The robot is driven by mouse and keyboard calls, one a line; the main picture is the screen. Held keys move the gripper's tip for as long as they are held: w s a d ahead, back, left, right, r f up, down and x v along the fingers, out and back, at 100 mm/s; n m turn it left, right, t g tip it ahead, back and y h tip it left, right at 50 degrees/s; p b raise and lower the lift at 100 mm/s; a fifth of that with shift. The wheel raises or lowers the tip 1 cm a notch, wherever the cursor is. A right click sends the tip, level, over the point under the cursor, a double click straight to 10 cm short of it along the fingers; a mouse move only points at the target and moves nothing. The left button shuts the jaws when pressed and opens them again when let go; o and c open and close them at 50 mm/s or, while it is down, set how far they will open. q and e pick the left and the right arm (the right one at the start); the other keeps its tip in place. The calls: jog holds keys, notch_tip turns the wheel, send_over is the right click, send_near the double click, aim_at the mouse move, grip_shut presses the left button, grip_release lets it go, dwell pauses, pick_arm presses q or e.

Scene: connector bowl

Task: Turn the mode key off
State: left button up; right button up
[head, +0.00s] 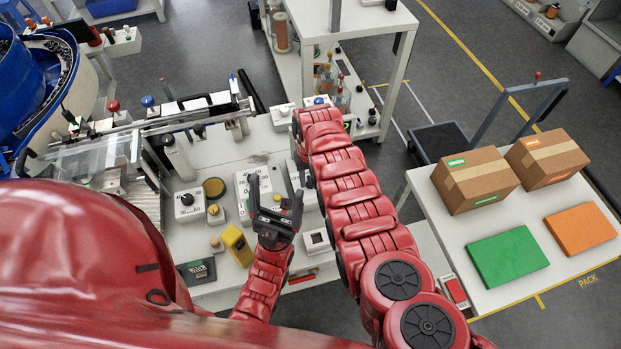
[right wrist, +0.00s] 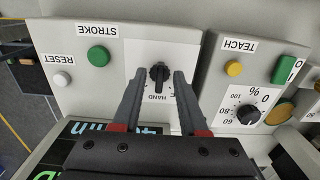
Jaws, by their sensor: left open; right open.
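The mode key is a black knob (right wrist: 159,71) on a white plate in the right wrist view, its grip standing roughly upright in the picture. "HAND" is printed upside down beside it; another label is mostly hidden by a finger. My right gripper (right wrist: 158,80) is open, its two fingertips on either side of the knob with small gaps showing. I cannot tell whether they touch it. In the head view my right arm covers most of that gripper. My left gripper (head: 275,203) is open and empty over the white bench (head: 230,150).
Next to the key are a green STROKE button (right wrist: 98,56), a white RESET button (right wrist: 62,79), a yellow TEACH button (right wrist: 234,69) and a percent dial (right wrist: 248,113). A yellow device (head: 236,246) stands left of my left gripper. Cartons (head: 475,180) stand on the right table.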

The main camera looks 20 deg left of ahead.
jog(key=shift+f, duration=0.1)
grip_shut()
